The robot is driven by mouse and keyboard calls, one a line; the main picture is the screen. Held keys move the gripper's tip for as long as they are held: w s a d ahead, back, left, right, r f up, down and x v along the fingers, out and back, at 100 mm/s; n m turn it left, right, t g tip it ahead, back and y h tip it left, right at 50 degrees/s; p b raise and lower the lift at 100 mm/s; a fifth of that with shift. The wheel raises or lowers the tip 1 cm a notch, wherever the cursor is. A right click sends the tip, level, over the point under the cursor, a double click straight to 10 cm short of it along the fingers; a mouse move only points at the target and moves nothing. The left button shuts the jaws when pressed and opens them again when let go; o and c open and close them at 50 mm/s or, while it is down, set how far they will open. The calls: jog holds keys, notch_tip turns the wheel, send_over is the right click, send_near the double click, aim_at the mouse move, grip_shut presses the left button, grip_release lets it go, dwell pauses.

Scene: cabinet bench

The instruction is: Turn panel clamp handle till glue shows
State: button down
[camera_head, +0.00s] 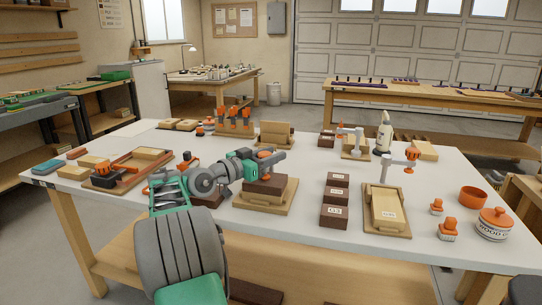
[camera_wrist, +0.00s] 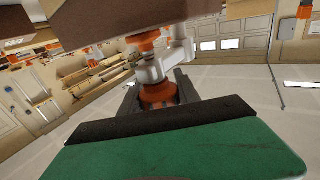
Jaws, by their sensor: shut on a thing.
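My gripper (camera_head: 268,156) reaches in from the left, over a dark brown block (camera_head: 268,187) on a light wood board (camera_head: 262,205). It is shut on the orange clamp handle (camera_wrist: 160,94). The wrist view is tipped over and shows the handle between the dark fingers, with the grey clamp arm (camera_wrist: 166,62) and an orange pad (camera_wrist: 146,42) beyond it. The brown block fills part of the top there. The fingers hide part of the handle. I see no glue at the block's edges from here.
Right of the block stand several small labelled brown blocks (camera_head: 335,198), a clamped panel (camera_head: 386,208), a glue bottle (camera_head: 384,132), orange-topped jars (camera_head: 448,230) and a wood-filler tub (camera_head: 494,224). A tray with a clamp (camera_head: 112,178) lies left. The white front tabletop (camera_head: 300,232) is clear.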

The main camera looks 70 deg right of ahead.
jog(key=shift+r, duration=0.15)
jog(key=c, duration=0.9)
grip_release()
jog(key=v, duration=0.7)
jog(key=shift+w+a+p, duration=0.2)
jog(key=shift+a+p, duration=0.15)
jog(key=shift+p, duration=0.05)
